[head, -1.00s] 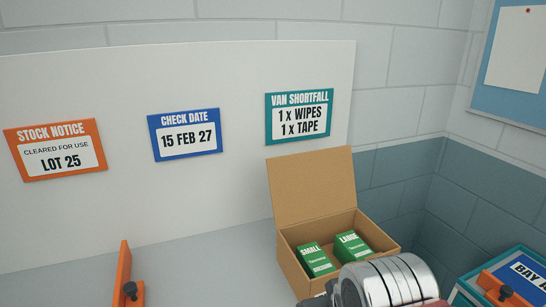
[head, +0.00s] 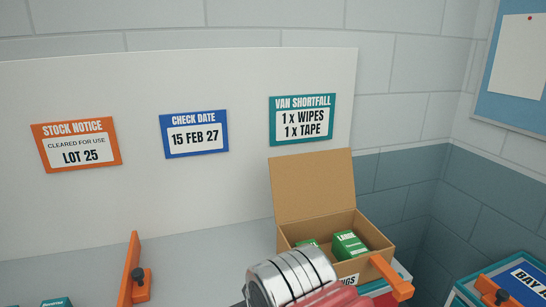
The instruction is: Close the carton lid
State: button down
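The cardboard carton (head: 374,262) stands on the bench at the right of centre. Its lid (head: 313,185) is open and stands up at the back, tilted slightly backwards. Inside are two green boxes: one marked LARGE (head: 349,244) and another (head: 308,243), mostly hidden. My silver arm link, with a red part beside it, covers the carton's lower left front. Part of a label ending in "NGS" (head: 347,281) shows on the front.
Three signs hang on the white panel (head: 240,100) behind the bench. A teal box edge (head: 54,301) shows at lower left.

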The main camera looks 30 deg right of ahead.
aim_at(308, 185)
jog(key=u, duration=0.9)
jog(key=k, duration=0.9)
jog(key=z, duration=1.25)
jog(key=i, duration=0.95)
